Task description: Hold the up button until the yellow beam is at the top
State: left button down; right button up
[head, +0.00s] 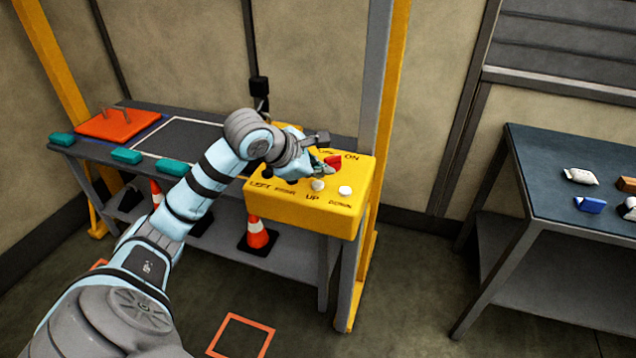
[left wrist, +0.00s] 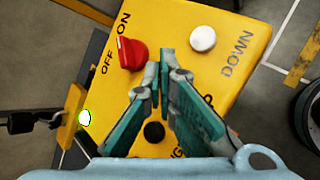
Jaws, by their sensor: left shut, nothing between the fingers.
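The yellow control box (head: 350,208) hangs at the right post; its face also fills the left wrist view (left wrist: 180,20). The white up button (head: 318,185) sits above the UP label, and in the left wrist view my fingers hide it. The white down button (head: 345,190) is to its right and shows clearly in the left wrist view (left wrist: 203,38). My left gripper (head: 324,171) is shut and empty, over the box between the red switch (left wrist: 131,53) and the up button. I cannot tell whether it touches. My right gripper is not in view.
A grey bench (head: 225,130) with an orange plate (head: 117,124) stands behind my arm. A dark table (head: 550,165) with small objects is at the right. Cones stand below the bench.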

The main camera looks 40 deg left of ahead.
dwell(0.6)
pick_arm(q)
jog(key=shift+f+b, duration=0.45)
jog(key=shift+b, duration=0.05)
jog(key=shift+f+b, duration=0.4)
jog(key=shift+f, duration=0.05)
dwell(0.4)
jog(key=shift+r, duration=0.1)
dwell(5.4)
jog(key=shift+r+p, duration=0.7)
jog(key=shift+r, duration=0.1)
